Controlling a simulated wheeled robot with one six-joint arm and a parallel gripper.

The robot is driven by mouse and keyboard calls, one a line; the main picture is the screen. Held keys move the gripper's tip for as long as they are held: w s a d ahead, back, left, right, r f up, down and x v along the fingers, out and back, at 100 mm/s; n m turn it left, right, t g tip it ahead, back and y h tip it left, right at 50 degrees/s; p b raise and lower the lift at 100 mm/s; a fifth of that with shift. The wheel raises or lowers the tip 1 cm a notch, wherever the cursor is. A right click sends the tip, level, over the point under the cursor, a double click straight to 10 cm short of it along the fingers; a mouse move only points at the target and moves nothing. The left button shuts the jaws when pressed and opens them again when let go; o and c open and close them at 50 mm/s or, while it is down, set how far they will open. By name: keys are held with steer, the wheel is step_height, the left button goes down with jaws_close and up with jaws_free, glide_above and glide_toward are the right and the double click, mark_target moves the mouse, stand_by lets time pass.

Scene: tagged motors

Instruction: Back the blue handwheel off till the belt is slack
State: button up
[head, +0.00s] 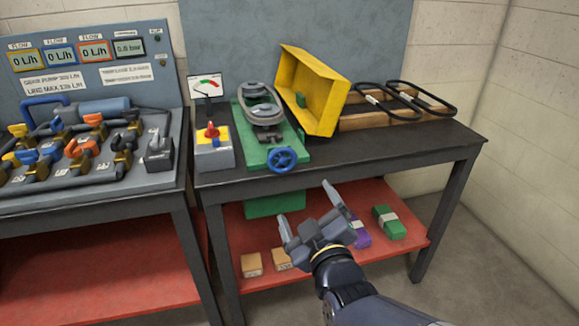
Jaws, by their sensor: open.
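The blue handwheel (282,159) sits at the front end of a green base (256,140) on the dark bench. The belt (262,105) runs around grey pulleys on top of the base; I cannot tell how taut it is. A gauge (208,87) with a coloured scale stands at the left of the base. My gripper (304,207) is open and empty, in front of the bench and below the handwheel in the picture, apart from it.
A yellow guard (311,90) stands tilted beside the belt. Spare belts (420,98) lie on wood at the right. A switch box (213,150) with a red knob stands left. A flow panel bench (90,203) adjoins. Small boxes (388,222) lie on the red shelf (407,203).

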mark_target(283, 161)
steer(key=w+a+m+p, duration=0.1)
steer(key=w+m, duration=0.2)
steer(key=w, duration=0.3)
steer(key=w+a+m+p, duration=0.2)
steer(key=w+m, duration=0.2)
steer(key=w, duration=0.2)
steer(key=w+a+f+m+p, duration=0.1)
steer(key=w+a+m+p, duration=0.1)
steer(key=w+m, duration=0.2)
steer(key=shift+d+x, duration=0.25)
steer(key=shift+x, duration=1.05)
steer(key=shift+f, duration=0.1)
steer(key=c, duration=1)
steer(key=shift+f+n+b, duration=0.2)
steer(key=shift+n+b, duration=0.1)
steer(key=shift+b, duration=0.55)
steer(key=shift+r+n+b, duration=0.2)
steer(key=shift+n+b, duration=0.5)
steer(key=shift+b, duration=0.05)
